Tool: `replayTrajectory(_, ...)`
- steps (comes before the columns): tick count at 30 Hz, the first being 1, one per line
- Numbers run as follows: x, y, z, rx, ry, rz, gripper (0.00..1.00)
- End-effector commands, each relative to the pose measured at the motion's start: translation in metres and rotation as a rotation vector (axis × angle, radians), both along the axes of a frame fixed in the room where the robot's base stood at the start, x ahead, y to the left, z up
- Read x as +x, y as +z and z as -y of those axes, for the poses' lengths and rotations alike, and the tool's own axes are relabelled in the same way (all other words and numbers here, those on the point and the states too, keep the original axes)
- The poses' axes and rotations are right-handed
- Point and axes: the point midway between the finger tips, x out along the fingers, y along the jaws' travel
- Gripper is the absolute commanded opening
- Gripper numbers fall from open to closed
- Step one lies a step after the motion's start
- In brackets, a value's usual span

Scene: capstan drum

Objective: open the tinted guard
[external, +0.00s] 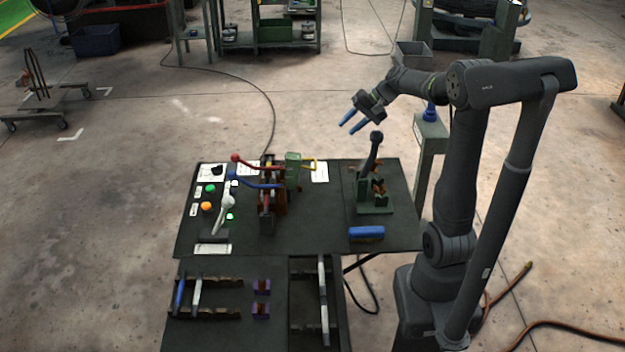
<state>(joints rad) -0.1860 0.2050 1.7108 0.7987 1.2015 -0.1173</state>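I cannot clearly make out a tinted guard in this view. A yellow loop (311,163) sticks out to the right of the green block. My gripper (348,127) is in the air above and behind the table, up and to the right of this mechanism. Its two blue fingers are apart, with nothing between them. It touches nothing.
A green stand with an upright black-knobbed lever (375,160) is on the table's right side, below my gripper. A blue brush-like block (366,232) lies in front of it. A control panel (211,190) is at left. A lower rack (205,312) holds bars in front.

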Motion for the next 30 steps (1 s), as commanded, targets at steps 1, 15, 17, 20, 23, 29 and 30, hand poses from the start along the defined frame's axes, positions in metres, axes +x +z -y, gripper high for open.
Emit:
replayTrajectory(1, 0.0, 0.001, 0.001, 0.0, 0.0, 0.0, 0.33)
replayTrajectory(15, -0.001, 0.003, 0.004, -0.013, -0.107, -0.096, 0.0)
replayTrajectory(17, -0.001, 0.004, 0.006, -0.02, -0.18, -0.159, 0.0)
replayTrajectory(20, -0.002, 0.007, 0.011, -0.035, -0.323, -0.283, 0.0)
replayTrajectory(23, -0.004, 0.01, 0.015, -0.049, -0.472, -0.408, 0.0)
replayTrajectory(29, -0.006, 0.015, 0.025, -0.075, -0.778, -0.652, 0.0)
replayTrajectory(30, -0.007, 0.016, 0.027, -0.08, -0.84, -0.698, 0.0)
